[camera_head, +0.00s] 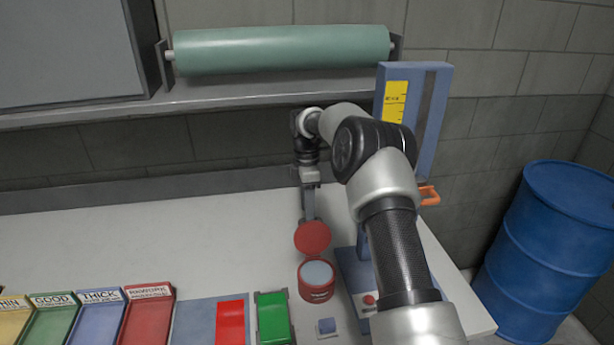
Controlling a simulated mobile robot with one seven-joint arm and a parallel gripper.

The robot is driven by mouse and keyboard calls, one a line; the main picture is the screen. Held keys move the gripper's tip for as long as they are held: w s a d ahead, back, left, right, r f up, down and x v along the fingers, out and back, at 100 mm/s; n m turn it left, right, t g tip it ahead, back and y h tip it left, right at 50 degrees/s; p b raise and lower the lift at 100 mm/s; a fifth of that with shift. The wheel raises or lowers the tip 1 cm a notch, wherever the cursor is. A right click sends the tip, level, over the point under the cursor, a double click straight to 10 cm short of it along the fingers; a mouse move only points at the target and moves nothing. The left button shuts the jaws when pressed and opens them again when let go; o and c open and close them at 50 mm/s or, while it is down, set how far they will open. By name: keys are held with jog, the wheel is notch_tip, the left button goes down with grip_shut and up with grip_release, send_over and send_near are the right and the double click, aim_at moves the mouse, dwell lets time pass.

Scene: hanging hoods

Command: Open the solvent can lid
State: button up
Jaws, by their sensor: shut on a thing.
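The red solvent can (317,283) stands upright on the white bench, with a pale blue-grey surface inside its open top. Its round red lid (312,237) is raised and tilted back behind the opening. My gripper (309,216) reaches down from above and behind the lid, and its fingers meet the lid's far edge. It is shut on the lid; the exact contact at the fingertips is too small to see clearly.
A blue stand with a yellow label (396,101) and orange handle (428,195) rises right of the can, partly behind my arm. A blue drum (548,250) stands right. The bench's left middle is clear.

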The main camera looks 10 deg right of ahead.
notch_tip(320, 180, up, 15)
jog(key=w+p, duration=0.1)
jog(key=shift+w, duration=0.2)
jog(key=shift+a, duration=0.1)
jog(key=s+a+r+m+t, duration=0.25)
jog(key=s+r+m, duration=0.45)
jog(key=s+r, duration=0.9)
jog(key=s+d+f+m+t, duration=0.1)
jog(key=s+f+m, duration=0.1)
jog(key=s, duration=0.6)
jog(key=s+d+f+m+t, duration=0.1)
jog(key=s+f+m, duration=0.1)
jog(key=s+m, duration=0.3)
jog(key=s+d+f+m+t, duration=0.1)
jog(key=s+f+m+t, duration=0.1)
jog(key=s, duration=0.9)
jog(key=shift+f+m, duration=0.6)
jog(key=shift+m, duration=0.4)
